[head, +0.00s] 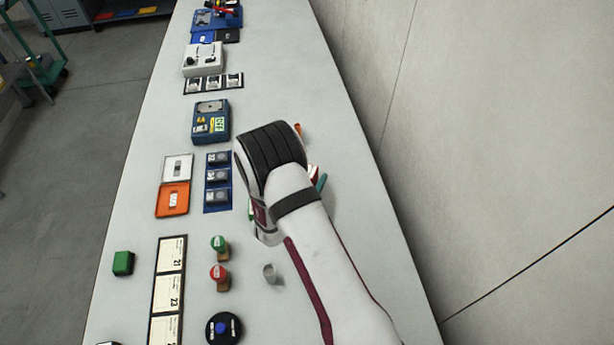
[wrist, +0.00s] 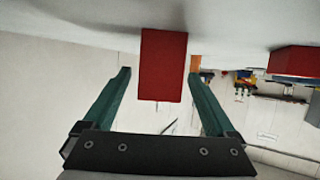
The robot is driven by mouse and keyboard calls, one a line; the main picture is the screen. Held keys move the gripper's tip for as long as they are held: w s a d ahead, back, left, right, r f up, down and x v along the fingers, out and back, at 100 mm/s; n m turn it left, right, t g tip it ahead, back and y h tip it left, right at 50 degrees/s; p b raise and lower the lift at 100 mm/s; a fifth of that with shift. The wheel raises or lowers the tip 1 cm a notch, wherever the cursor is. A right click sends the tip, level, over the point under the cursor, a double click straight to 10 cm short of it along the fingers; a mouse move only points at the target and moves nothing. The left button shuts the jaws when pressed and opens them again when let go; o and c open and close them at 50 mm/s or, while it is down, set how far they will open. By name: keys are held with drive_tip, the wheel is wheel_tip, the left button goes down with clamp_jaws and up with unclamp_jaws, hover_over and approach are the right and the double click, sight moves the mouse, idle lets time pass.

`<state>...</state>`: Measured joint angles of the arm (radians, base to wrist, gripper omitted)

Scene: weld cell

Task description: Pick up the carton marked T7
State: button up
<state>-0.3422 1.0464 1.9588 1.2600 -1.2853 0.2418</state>
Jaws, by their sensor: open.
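In the wrist view a plain red carton (wrist: 163,50) shows between the two teal fingers of my gripper (wrist: 160,73). The fingers are apart, with gaps on both sides of the carton. No marking shows on its visible face, so I cannot tell whether it is T7. A second red carton (wrist: 296,62) is at the right edge of the wrist view, outside the fingers. In the head view my arm hides most of the gripper and the carton; a small red and white piece (head: 313,171) shows beside a teal fingertip.
The long pale bench (head: 130,185) runs beside a wall (head: 470,120). Left of my arm are a blue switch panel (head: 217,182), an open orange-and-white case (head: 174,185), and green (head: 219,245) and red (head: 219,276) stamps. A grey cup-like piece (head: 271,273) is close to my arm.

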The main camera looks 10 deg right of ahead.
drive_tip(key=shift+w+d+f, duration=0.15)
drive_tip(key=shift+w, duration=0.15)
clamp_jaws()
idle(0.3)
